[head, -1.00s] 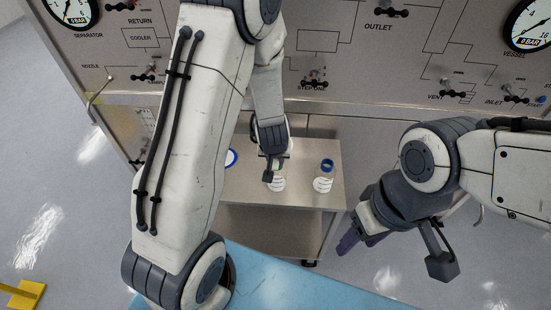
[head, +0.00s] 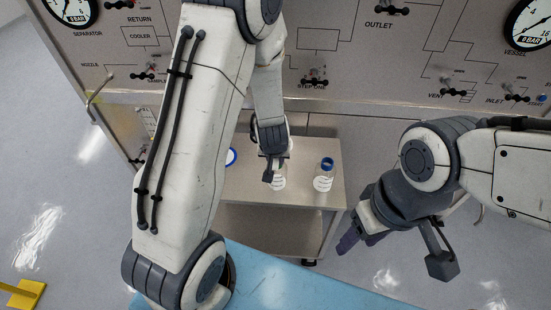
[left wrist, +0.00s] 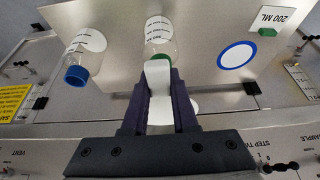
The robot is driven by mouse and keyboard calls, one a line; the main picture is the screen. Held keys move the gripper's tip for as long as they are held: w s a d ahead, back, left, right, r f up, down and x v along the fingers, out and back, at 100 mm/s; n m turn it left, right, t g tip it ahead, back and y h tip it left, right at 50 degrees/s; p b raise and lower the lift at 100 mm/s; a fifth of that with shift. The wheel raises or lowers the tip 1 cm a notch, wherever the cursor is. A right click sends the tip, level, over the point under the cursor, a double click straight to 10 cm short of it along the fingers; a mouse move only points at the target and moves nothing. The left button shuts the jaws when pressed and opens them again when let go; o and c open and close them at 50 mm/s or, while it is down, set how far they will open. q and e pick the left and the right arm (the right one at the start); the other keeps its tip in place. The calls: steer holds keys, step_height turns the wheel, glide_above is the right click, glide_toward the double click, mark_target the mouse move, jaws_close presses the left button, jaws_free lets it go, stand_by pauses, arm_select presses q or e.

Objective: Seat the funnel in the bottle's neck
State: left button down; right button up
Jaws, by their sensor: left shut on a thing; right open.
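The open bottle (left wrist: 160,32) is clear with a white label and a green ring at its neck. In the head view this bottle (head: 279,184) stands on the small table, partly behind my left gripper (head: 270,172). In the left wrist view my left gripper (left wrist: 159,100) is shut on the white funnel (left wrist: 158,78), held right at the green neck. The funnel overlaps the neck in that view; I cannot tell whether its stem is inside. The funnel is largely hidden in the head view. My right gripper (head: 350,238) is open and empty, away to the right of the table.
A second bottle with a blue cap (head: 324,178) stands right of the open bottle; it also shows in the left wrist view (left wrist: 84,60). A blue-rimmed white disc (left wrist: 237,55) lies on the steel table (head: 300,155). A valve panel (head: 330,60) rises behind.

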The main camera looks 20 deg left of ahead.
arm_select(q)
steer(key=shift+f+b, duration=1.25)
steer(key=shift+f, duration=0.3)
steer(key=c, duration=0.6)
jaws_free()
steer(key=p+v, duration=0.5)
steer(key=v, duration=0.5)
steer(key=shift+s+r, duration=0.1)
steer(key=shift+r, duration=0.2)
steer(key=shift+d, duration=0.1)
